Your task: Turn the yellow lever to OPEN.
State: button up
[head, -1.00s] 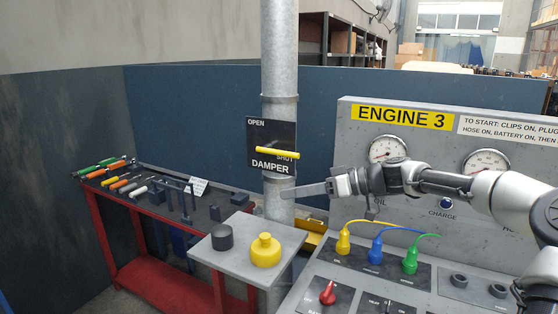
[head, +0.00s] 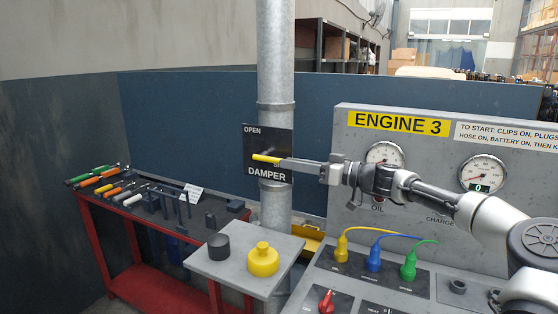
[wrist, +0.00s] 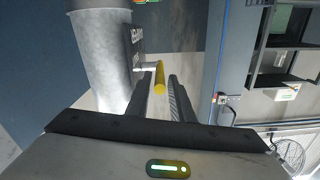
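The yellow lever (head: 266,158) lies nearly level across the black DAMPER plate (head: 253,143) on the grey pipe. The plate reads OPEN at its upper left. The lever's right end and most of the word SHUT are hidden behind my gripper (head: 287,163). In the wrist view the lever (wrist: 160,77) stands between the two fingertips of my gripper (wrist: 160,86). A gap shows on each side of it, so the fingers are open around the lever and not clamped.
The grey pipe (head: 276,60) rises behind the plate. The ENGINE 3 panel (head: 365,150) with gauges and coloured plugs stands to the right, under my arm. A small grey table (head: 232,278) holds a yellow cap (head: 262,260) and a dark cap. A red tool bench (head: 140,273) is at left.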

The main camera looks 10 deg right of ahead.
aim_at(263, 159)
jog(key=shift+x, duration=2.2)
jog(key=shift+c, duration=0.3)
grip_shut()
